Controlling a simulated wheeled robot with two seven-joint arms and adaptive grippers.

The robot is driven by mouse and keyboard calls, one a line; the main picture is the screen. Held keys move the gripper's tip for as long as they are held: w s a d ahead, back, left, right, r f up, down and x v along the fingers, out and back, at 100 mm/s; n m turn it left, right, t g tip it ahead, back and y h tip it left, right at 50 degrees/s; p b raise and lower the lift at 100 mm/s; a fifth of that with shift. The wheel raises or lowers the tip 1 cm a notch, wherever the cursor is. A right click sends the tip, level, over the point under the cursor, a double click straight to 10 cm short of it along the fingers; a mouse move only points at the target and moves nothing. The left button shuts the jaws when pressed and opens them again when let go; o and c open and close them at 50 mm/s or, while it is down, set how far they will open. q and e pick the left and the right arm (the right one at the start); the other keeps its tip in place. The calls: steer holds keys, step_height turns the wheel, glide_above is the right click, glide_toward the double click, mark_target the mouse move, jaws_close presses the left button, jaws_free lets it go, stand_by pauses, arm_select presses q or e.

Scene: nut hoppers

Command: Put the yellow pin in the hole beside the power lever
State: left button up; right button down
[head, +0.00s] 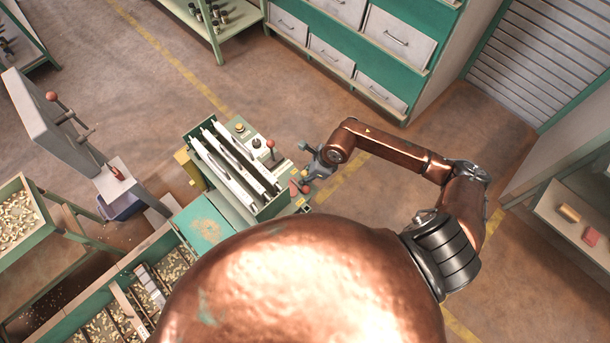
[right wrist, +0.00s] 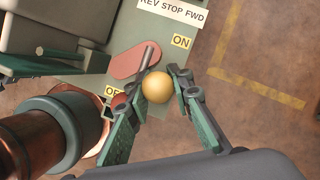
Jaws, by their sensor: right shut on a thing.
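My right gripper (head: 305,186) is at the right end of the green machine (head: 262,205) in the head view. In the right wrist view the right gripper (right wrist: 155,95) is shut on a round yellow head, which I take for the yellow pin (right wrist: 156,88). Its shaft is hidden below the head. Just beyond it is a red plate (right wrist: 131,62) with a grey rod, between the ON label (right wrist: 181,41) and a partly covered OFF label; this looks like the power lever's place. My left gripper is not in view.
A REV STOP FWD label (right wrist: 172,12) is at the panel edge. Nut bins (head: 20,215) stand at left, a drawer cabinet (head: 350,45) behind. Floor right of the machine is clear.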

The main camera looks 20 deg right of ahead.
steer(key=shift+f, duration=0.5)
steer(key=c, duration=1.7)
jaws_free()
steer(key=shift+s, duration=0.1)
steer(key=shift+o, duration=0.4)
steer(key=v, duration=1.2)
steer(key=shift+r, duration=0.15)
steer(key=p+v, duration=0.4)
steer(key=v, duration=0.4)
steer(key=shift+r, duration=0.4)
